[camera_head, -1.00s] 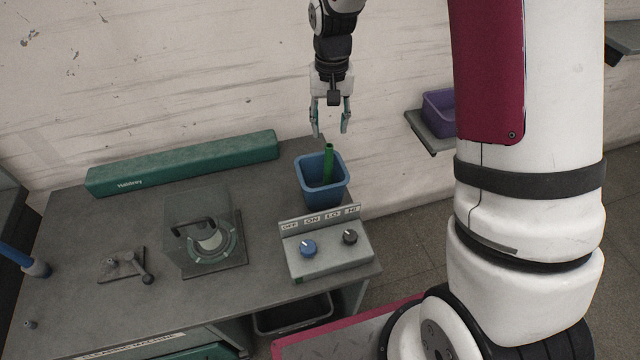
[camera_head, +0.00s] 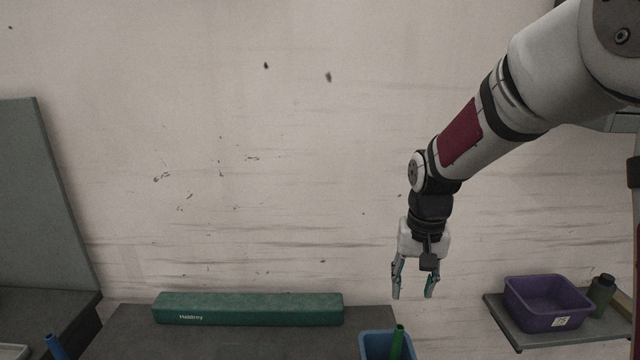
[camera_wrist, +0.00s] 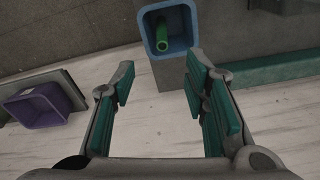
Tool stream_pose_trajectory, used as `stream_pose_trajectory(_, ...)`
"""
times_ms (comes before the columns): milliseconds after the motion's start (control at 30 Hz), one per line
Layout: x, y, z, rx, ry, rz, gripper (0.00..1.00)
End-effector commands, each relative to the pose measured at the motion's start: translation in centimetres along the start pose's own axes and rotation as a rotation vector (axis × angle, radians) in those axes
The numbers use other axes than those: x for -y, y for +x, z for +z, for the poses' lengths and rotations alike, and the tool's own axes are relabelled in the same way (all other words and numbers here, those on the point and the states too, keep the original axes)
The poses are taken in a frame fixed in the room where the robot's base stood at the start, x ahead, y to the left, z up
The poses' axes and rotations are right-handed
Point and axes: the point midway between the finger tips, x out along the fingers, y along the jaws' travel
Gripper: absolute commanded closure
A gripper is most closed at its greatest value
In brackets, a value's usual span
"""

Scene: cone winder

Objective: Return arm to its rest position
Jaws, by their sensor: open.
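My gripper (camera_head: 415,283) hangs from my arm with its fingers pointing down, open and empty. It is in front of the wall, above and slightly right of a blue bin (camera_head: 374,343) on the table. A green tube (camera_head: 398,340) stands tilted in that bin and rises above its rim. In the wrist view, the open fingers (camera_wrist: 160,95) have nothing between them. The blue bin (camera_wrist: 180,18) lies beyond them at the top, with the green tube (camera_wrist: 162,38) inside.
A long green box (camera_head: 248,310) lies along the back of the table (camera_head: 130,330). On the right, a shelf (camera_head: 505,327) holds a purple bin (camera_head: 545,300) and a dark green bottle (camera_head: 601,295). A grey panel (camera_head: 40,190) stands at left. The wall area left of my arm is clear.

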Motion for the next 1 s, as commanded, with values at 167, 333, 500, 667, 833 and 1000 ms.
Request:
stream_pose_trajectory(167, -0.8, -6.0, 3.4, -0.090, -0.044, -0.014, 0.59)
stream_pose_trajectory(333, -1.8, -10.1, 7.3, -0.167, -0.085, -0.024, 0.59)
stream_pose_trajectory(500, -2.8, -13.0, 11.6, -0.244, -0.124, -0.034, 0.59)
stream_pose_trajectory(667, -3.7, -14.6, 15.6, -0.316, -0.161, -0.043, 0.59)
stream_pose_trajectory(833, -4.4, -15.1, 19.0, -0.376, -0.195, -0.049, 0.59)
stream_pose_trajectory(1000, -4.8, -15.1, 20.7, -0.408, -0.212, -0.052, 0.59)
